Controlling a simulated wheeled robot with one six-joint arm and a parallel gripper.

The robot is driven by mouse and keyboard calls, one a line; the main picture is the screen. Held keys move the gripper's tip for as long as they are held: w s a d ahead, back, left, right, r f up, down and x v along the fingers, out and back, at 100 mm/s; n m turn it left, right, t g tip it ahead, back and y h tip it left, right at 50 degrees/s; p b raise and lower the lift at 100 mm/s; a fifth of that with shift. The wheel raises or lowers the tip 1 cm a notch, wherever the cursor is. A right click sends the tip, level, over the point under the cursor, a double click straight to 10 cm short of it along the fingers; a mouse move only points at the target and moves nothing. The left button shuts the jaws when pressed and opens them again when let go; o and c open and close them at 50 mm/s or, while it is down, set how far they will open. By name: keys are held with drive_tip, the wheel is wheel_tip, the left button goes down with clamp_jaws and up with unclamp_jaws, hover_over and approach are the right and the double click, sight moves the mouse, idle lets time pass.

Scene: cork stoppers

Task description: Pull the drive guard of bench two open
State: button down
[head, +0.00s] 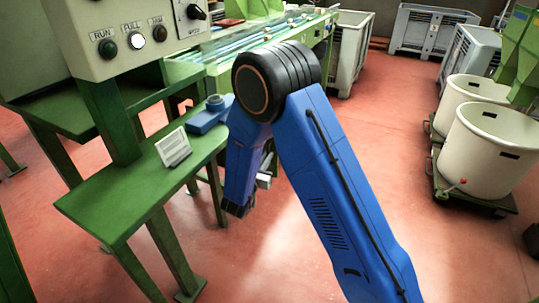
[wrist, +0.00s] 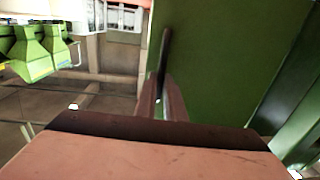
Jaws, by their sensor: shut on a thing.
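In the wrist view a flat green panel (wrist: 225,60), apparently the drive guard, fills the upper middle and right. A narrow dark upright bar (wrist: 165,48) stands at its left part, apparently its handle. My gripper (wrist: 163,88) is shut on this bar, its two fingers close on either side. The brown-pink surface with a dark edge along the bottom is apparently my own gripper body. In the head view my blue arm hides the guard and most of the gripper. The guard's hinge and the amount it stands open cannot be told.
A green bench (head: 110,205) stands at left, with a small white sign (head: 173,147) and a blue object (head: 207,115) on it. Above is a control panel (head: 110,35) with its FULL lamp lit. Cream tubs (head: 492,150) stand at right. Red floor is clear between.

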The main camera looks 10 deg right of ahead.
drive_tip(key=shift+s+a+r, duration=0.1)
drive_tip(key=shift+s+a, duration=0.3)
drive_tip(key=shift+a, duration=0.2)
drive_tip(key=shift+s+a+r, duration=0.1)
drive_tip(key=shift+s+a, duration=0.3)
drive_tip(key=shift+a, duration=0.2)
drive_tip(key=c, duration=1.8)
unclamp_jaws()
drive_tip(key=shift+a, duration=0.15)
drive_tip(key=shift+c, duration=0.2)
drive_tip(key=shift+f, duration=0.1)
drive_tip(key=v, duration=1.7)
drive_tip(key=shift+s, duration=0.25)
drive_tip(key=shift+f, duration=0.15)
